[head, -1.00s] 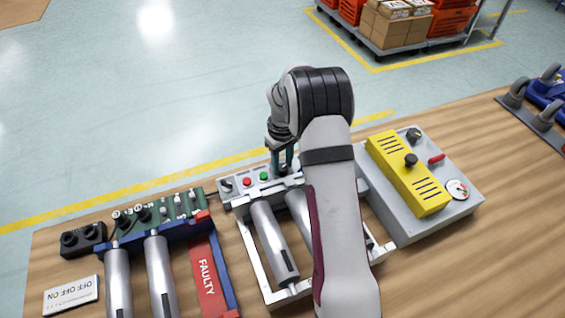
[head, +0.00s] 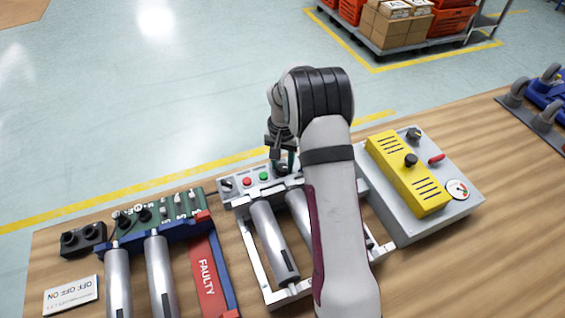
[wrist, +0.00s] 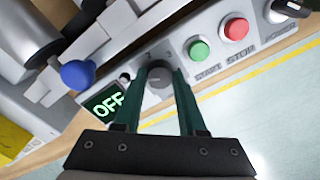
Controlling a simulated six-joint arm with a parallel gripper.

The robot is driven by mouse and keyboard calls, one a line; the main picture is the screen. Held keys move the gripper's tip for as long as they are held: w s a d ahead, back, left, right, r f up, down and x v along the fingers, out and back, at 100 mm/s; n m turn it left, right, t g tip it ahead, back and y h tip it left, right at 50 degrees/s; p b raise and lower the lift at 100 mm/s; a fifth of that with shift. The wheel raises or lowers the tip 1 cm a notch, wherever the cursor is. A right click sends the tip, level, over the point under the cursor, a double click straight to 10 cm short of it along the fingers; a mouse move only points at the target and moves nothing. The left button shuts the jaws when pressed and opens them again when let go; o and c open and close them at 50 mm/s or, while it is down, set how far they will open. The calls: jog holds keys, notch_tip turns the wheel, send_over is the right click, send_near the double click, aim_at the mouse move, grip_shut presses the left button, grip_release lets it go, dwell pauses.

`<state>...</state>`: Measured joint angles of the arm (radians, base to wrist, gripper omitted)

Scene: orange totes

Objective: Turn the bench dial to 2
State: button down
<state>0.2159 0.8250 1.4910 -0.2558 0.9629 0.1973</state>
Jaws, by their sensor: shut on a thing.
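The bench dial (wrist: 158,74) is a round dark-grey knob on the grey control panel (wrist: 180,60). A small display (wrist: 103,103) beside it reads OFF in green. My gripper (head: 283,162) reaches down to the panel from above. In the wrist view its two dark-green fingers (wrist: 159,88) stand on either side of the dial and are shut on it. In the head view the fingers and arm mostly hide the dial.
A green button (wrist: 199,50) and a red button (wrist: 236,29) sit close beside the dial. Rollers (head: 272,240) lie in front of the panel. A grey box with a yellow cover (head: 408,172) stands to the right, and a green-topped unit (head: 165,215) to the left.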

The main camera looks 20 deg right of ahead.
jog(key=m, duration=0.5)
jog(key=shift+m, duration=0.3)
jog(key=m, duration=0.5)
jog(key=shift+m, duration=0.7)
jog(key=shift+c, duration=2.4)
grip_release()
